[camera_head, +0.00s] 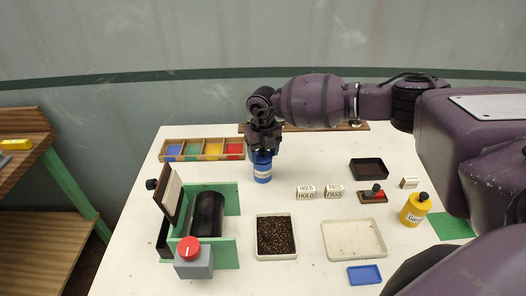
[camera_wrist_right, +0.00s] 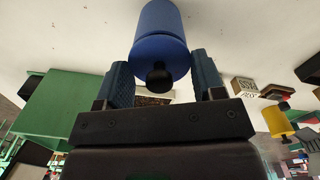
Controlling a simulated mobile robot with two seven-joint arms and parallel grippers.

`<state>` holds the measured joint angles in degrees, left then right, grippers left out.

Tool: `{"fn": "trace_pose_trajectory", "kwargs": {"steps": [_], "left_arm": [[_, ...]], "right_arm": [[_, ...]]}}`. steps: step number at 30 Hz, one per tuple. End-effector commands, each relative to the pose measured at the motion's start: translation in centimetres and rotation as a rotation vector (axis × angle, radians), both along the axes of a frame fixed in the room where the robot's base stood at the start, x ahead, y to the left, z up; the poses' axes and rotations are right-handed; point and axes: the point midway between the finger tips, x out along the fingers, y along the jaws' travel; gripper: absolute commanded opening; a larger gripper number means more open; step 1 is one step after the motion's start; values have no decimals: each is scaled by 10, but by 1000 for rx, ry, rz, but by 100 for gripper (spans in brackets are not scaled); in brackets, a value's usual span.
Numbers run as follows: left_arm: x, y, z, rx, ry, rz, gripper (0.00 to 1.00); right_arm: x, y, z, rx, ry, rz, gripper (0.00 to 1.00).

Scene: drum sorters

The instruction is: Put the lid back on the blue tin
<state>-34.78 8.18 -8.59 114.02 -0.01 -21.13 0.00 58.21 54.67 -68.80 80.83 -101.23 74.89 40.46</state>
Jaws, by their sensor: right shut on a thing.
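The blue tin (camera_head: 263,173), with a white label, stands upright on the white table, in front of the sorting tray. My right gripper (camera_head: 262,151) is directly above it, pointing down. In the right wrist view, the blue lid (camera_wrist_right: 158,58) with its black knob sits between the two fingers (camera_wrist_right: 161,82), which are shut on it. The tin's body (camera_wrist_right: 158,20) is directly beyond the lid and in line with it. Lid and tin appear to touch; I cannot tell whether the lid is fully seated. My left gripper is not in view.
A four-colour compartment tray (camera_head: 203,158) is behind. A green drum stand (camera_head: 226,201) with a red knob (camera_head: 188,248) is at front left. A seed tray (camera_head: 258,254), a pale tray (camera_head: 381,255), word blocks (camera_head: 306,192) and a yellow tin (camera_head: 414,211) stand nearby.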

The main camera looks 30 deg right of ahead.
Motion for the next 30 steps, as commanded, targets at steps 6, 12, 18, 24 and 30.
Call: {"fn": "trace_pose_trajectory", "kwargs": {"steps": [6,12,18,24,30], "left_arm": [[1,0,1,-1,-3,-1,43],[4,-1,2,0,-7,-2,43],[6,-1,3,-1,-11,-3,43],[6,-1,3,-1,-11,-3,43],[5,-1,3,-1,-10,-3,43]], "right_arm": [[0,0,0,0,0,0,40],[0,0,0,0,0,0,79],[0,0,0,0,0,0,92],[0,0,0,0,0,0,100],[0,0,1,0,0,0,100]]}}
